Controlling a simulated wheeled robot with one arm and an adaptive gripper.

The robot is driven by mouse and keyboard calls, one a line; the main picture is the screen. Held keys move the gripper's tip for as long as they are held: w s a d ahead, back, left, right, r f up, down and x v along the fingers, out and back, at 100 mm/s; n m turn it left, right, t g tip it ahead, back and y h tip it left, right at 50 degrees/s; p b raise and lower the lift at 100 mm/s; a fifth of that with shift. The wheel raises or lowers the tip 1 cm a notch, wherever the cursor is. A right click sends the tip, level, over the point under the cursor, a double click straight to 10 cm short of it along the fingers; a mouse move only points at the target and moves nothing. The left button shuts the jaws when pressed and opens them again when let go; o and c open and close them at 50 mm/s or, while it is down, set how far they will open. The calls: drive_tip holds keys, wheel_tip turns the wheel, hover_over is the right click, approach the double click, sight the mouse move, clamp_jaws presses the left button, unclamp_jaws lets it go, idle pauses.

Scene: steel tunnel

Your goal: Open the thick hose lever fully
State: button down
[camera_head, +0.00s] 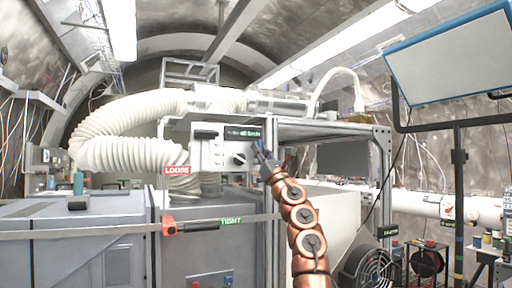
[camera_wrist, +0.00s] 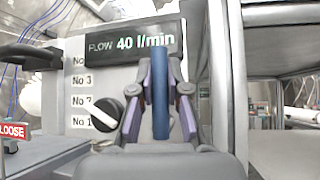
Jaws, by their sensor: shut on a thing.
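A thick white ribbed hose (camera_head: 130,125) curves from the left up onto the top of the frame and comes down behind a control box (camera_head: 212,156). A blue upright lever (camera_wrist: 160,85) stands at the right of this box in the wrist view. My gripper (camera_head: 265,157) is at the box's right edge. In the wrist view its two fingers (camera_wrist: 160,100) are closed on both sides of the blue lever. In the head view my gripper largely hides the lever.
The box has a "FLOW 40 l/min" display (camera_wrist: 132,42), a black-and-white knob (camera_wrist: 106,114) and a black handle (camera_wrist: 28,56). A red "LOOSE" label (camera_head: 176,170) hangs at its left. A metal post stands at right.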

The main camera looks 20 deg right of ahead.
drive_tip(key=shift+s+r, duration=0.1)
idle(0.3)
drive_tip(key=c, duration=1.1)
unclamp_jaws()
drive_tip(key=shift+c, duration=0.2)
drive_tip(key=shift+f, duration=0.2)
drive_tip(key=shift+s+f, duration=0.15)
drive_tip(key=shift+f, duration=0.1)
drive_tip(key=s+d, duration=0.2)
drive_tip(key=s, duration=1)
drive_tip(key=shift+d, duration=0.2)
drive_tip(key=shift+s, duration=0.1)
